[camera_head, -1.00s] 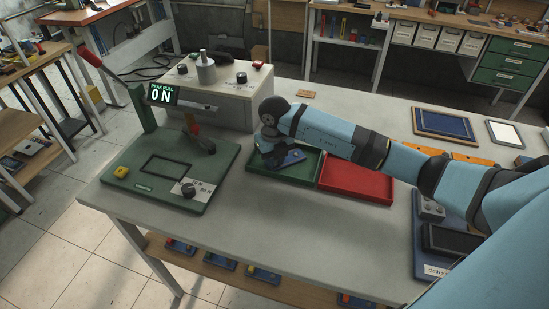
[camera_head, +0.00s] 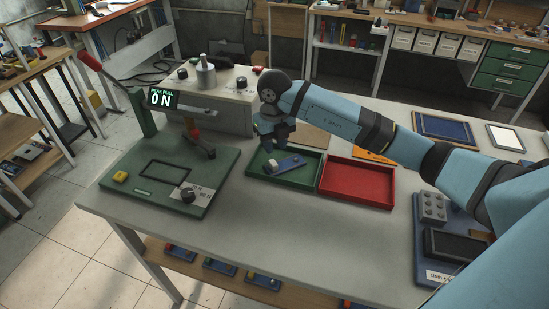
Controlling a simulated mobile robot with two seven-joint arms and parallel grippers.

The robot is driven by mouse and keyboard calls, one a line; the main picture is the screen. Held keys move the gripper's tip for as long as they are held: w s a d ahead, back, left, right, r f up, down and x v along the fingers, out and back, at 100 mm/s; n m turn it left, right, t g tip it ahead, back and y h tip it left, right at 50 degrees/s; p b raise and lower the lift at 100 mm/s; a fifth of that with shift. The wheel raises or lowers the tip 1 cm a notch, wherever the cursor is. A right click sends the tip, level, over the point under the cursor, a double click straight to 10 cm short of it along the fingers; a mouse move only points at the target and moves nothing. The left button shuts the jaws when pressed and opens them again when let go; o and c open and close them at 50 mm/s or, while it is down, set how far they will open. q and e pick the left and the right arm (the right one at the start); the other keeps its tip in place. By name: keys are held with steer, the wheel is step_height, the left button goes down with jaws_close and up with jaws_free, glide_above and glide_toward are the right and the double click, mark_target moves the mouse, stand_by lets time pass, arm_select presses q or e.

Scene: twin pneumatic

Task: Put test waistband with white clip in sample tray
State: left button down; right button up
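A blue strip with a small pale clip at its left end, which looks like the test waistband (camera_head: 289,163), lies in the green tray (camera_head: 306,187) on the bench. My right gripper (camera_head: 270,153) is just above and behind the strip, pointing down. It looks open and empty, apart from the strip, though its fingers are small and dark here. Its arm comes in from the right. My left gripper is not in view.
A red empty tray (camera_head: 356,185) adjoins the green one. A pull tester (camera_head: 165,178) with a "PEAK PULL 0 N" display (camera_head: 161,97) stands to the left. A blue fixture (camera_head: 422,232) sits at the right. The bench front is clear.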

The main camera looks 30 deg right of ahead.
steer(key=shift+r, duration=2.25)
steer(key=shift+s+f, duration=0.1)
